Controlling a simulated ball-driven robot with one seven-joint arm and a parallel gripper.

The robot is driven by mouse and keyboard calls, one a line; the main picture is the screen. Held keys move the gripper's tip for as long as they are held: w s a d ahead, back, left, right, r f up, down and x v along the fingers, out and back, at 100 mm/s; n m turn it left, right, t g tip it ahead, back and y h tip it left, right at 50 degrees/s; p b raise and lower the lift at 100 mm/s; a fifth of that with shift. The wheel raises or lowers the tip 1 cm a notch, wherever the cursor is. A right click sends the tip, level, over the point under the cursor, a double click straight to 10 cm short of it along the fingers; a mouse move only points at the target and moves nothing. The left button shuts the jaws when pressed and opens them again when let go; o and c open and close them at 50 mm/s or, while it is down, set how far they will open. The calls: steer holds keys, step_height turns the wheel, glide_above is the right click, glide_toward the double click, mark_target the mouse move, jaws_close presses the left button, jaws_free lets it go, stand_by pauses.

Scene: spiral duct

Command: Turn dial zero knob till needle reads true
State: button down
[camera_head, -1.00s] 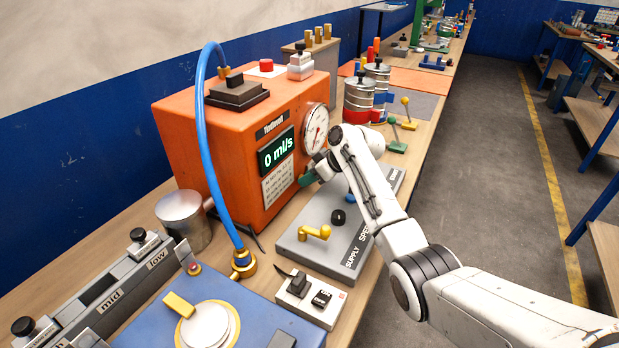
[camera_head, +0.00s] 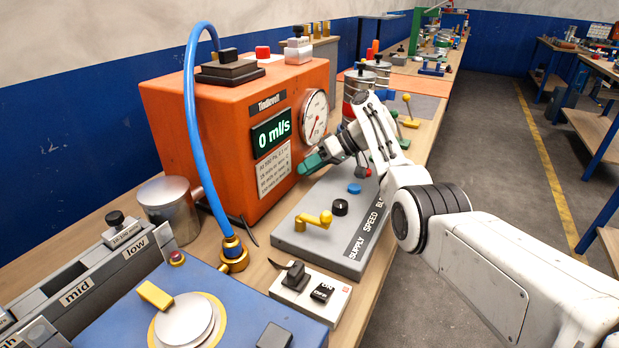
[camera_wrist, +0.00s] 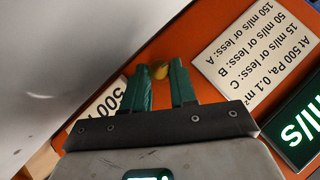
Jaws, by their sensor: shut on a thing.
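The round white dial (camera_head: 314,114) sits on the front of the orange box (camera_head: 210,152). It has a red needle, too small to read exactly. My gripper (camera_head: 302,167) has green fingers and is low at the box front, below the dial. In the wrist view my gripper (camera_wrist: 160,75) has its fingers on either side of a small brass knob (camera_wrist: 160,71), shut on it. Only the knob's rounded end shows between the fingertips. The dial face is not clearly seen in the wrist view. The digital display (camera_head: 272,137) reads 0 ml/s.
A white text plate (camera_head: 274,171) is beside my fingers. Below them lies a grey control panel (camera_head: 292,245) with a yellow lever (camera_head: 314,221) and a black knob (camera_head: 340,207). A blue hose (camera_head: 190,110) arches on the left. Metal cans (camera_head: 360,82) stand behind my arm.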

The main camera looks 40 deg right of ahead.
steer(key=shift+b, duration=0.4)
steer(key=c, duration=0.9)
jaws_free()
steer(key=shift+d, duration=0.1)
steer(key=v, duration=1)
steer(key=shift+s+d+r, duration=0.1)
steer(key=shift+s+d, duration=0.1)
steer(key=shift+d, duration=0.1)
